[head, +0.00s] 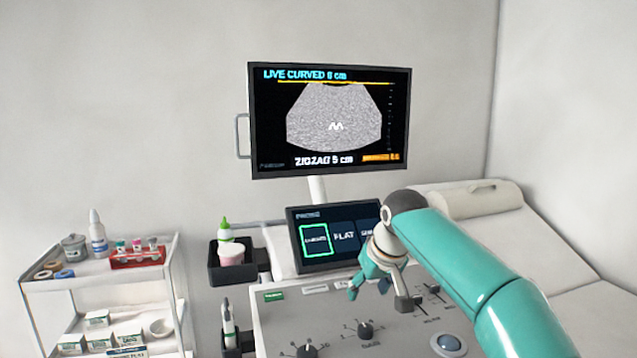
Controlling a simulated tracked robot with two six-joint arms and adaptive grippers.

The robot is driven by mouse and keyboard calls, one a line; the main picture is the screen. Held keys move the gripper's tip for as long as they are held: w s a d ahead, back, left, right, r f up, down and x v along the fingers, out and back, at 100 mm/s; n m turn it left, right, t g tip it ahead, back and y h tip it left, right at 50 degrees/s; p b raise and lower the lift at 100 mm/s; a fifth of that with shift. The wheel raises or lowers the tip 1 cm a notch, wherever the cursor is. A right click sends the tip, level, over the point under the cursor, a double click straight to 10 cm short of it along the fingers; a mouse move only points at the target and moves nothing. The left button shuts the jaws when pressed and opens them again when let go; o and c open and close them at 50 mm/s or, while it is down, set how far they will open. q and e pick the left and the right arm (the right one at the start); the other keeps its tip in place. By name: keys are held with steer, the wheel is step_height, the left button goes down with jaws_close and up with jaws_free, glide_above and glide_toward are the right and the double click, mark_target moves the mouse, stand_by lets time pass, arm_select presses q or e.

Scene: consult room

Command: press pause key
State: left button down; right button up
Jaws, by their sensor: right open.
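The ultrasound console (285,323) stands at the lower middle. Along its back edge are a green key (274,296) and a pale key (314,289). Their labels are too small to read, so I cannot tell which is the pause key. My right gripper (370,289) is open and empty over the back part of the console, to the right of these keys. It and its arm hide part of the panel. The upper monitor (330,120) shows a live curved scan reading "LIVE CURVED" and "ZIGZAG 5 cm". My left gripper is not in view.
A touch screen (330,238) stands behind the console, partly covered by my right arm. Knobs (365,330), sliders (434,289) and a trackball (449,343) are on the panel. A supply trolley (100,285) is at left, an exam couch (535,250) at right.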

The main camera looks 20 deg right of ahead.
steer(key=shift+f, duration=0.15)
